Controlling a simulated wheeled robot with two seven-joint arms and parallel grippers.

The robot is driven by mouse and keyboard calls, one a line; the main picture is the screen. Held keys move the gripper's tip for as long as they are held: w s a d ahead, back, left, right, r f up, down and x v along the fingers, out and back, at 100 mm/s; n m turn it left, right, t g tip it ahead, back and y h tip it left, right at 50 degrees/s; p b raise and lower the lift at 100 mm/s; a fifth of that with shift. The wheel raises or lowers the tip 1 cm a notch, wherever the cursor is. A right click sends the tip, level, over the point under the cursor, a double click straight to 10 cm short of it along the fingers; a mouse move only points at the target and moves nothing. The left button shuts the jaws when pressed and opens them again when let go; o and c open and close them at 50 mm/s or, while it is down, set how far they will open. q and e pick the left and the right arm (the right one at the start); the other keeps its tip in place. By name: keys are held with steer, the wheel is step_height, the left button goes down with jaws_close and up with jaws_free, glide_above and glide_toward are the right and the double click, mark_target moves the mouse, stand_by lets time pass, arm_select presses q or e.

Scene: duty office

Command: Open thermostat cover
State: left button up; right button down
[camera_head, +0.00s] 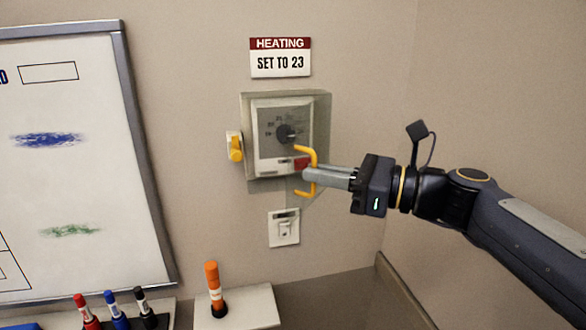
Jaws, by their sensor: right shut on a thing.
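The thermostat (264,157) is a pale box with a dark round dial and a red patch, fixed on the wall. A clear cover (321,108) encloses it. A yellow handle (306,151) stands out from the cover's right side. My right gripper (310,176) is shut on the yellow handle, its fingers reaching in from the right. The cover appears to lie over the thermostat; whether it stands slightly ajar I cannot tell. A yellow latch (236,149) on a pale mount is at the left of the cover. My left gripper is not in view.
A sign (280,58) reading "HEATING SET TO 23" hangs above. A wall switch (284,228) is below the thermostat. A whiteboard (85,200) is at left. An orange marker (214,285) stands on a pale block, with several other markers at its left.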

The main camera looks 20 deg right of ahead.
steer(key=s+d+p, duration=0.1)
steer(key=s+d, duration=0.1)
steer(key=d, duration=0.5)
steer(key=shift+s+d+r+p, duration=0.15)
steer(key=shift+s+r+p, duration=0.1)
steer(key=shift+p, duration=0.1)
steer(key=c, duration=1.9)
jaws_free()
steer(key=shift+w, duration=0.15)
steer(key=o, duration=0.3)
steer(key=shift+w+f, duration=0.25)
steer(key=shift+w, duration=0.25)
steer(key=shift+o, duration=0.2)
steer(key=s+a+r+b, duration=0.1)
steer(key=s+a+r, duration=0.7)
steer(key=s+r, duration=0.4)
steer(key=shift+r+b, duration=0.35)
steer(key=shift+r, duration=0.25)
